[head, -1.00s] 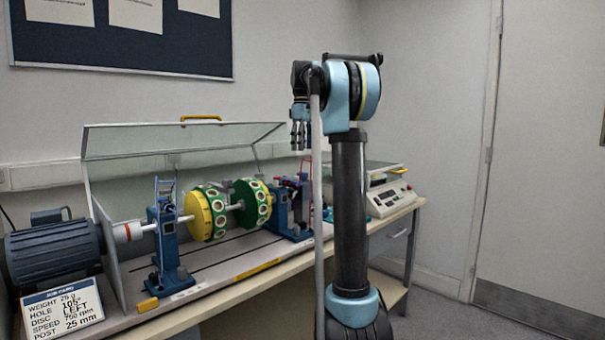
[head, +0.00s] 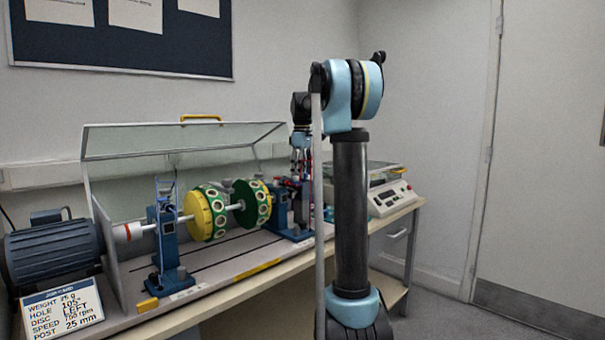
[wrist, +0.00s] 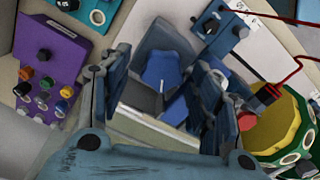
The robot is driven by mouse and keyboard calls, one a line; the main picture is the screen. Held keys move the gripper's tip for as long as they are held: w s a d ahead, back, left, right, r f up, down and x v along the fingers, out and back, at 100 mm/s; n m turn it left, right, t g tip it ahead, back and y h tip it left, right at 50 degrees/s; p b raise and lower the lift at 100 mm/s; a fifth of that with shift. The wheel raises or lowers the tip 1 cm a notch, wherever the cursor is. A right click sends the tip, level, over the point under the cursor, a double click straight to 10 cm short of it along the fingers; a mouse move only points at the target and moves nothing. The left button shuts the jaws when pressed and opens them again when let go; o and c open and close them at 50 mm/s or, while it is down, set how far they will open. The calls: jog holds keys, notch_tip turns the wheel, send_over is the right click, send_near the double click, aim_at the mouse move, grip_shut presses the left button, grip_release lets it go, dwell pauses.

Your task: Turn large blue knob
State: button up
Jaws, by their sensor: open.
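A large bright blue knob (wrist: 162,72) shows in the wrist view, in front of a darker blue block, between and beyond my fingers. My gripper (wrist: 160,95) is open and empty, with one finger left of the knob and one right; I see no contact. In the head view my gripper (head: 301,160) hangs fingers down beside the right-hand blue bearing stand (head: 287,212). The large knob cannot be made out there.
A purple panel (wrist: 68,42) with several small coloured knobs lies left in the wrist view. A yellow-green disc (wrist: 272,128) and red wires lie right. In the head view, a raised clear cover (head: 180,140) stands over the rig, with a motor (head: 52,250) at left.

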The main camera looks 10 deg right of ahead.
jog(key=shift+c, duration=0.4)
jog(key=c, duration=1)
jog(key=shift+o, duration=0.2)
jog(key=shift+w+d+r+m, duration=0.1)
jog(key=shift+m, duration=1)
jog(key=m, duration=1)
jog(key=shift+m, duration=0.4)
